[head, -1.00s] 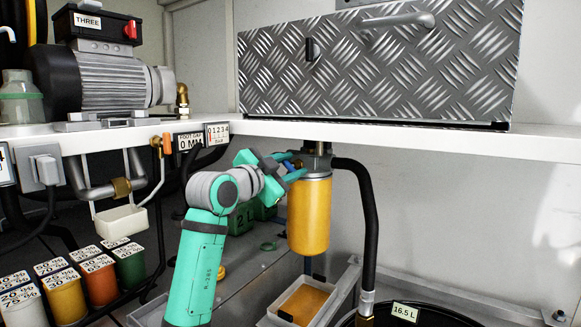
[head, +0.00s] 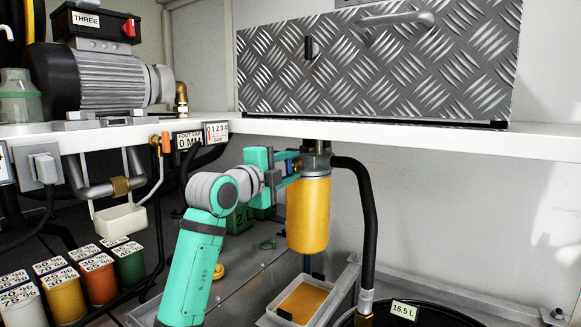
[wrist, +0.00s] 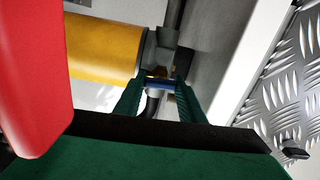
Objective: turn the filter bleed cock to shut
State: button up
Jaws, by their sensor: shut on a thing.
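The yellow filter (head: 307,215) hangs under the white shelf from a dark metal head (head: 316,163). The bleed cock is on the left side of that head, with a small blue handle (wrist: 157,85) showing in the wrist view. My gripper (head: 291,168) reaches it from the left, and its two fingers are closed around the blue handle. In the wrist view the green fingertips (wrist: 161,90) sit on either side of the handle. The fingers hide part of the cock in the head view, so I cannot read its exact angle.
A black hose (head: 366,220) curves down right of the filter. A tray (head: 330,305) with yellow liquid stands below it. The shelf (head: 400,139) is close above my gripper. A pump motor (head: 110,80) stands on the shelf at left.

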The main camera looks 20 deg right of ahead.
jog(key=shift+f+m, duration=0.1)
jog(key=shift+m, duration=0.4)
jog(key=o, duration=1)
jog(key=shift+s, duration=0.1)
jog(key=shift+o, duration=0.2)
jog(key=v, duration=1)
jog(key=shift+s+a, duration=0.25)
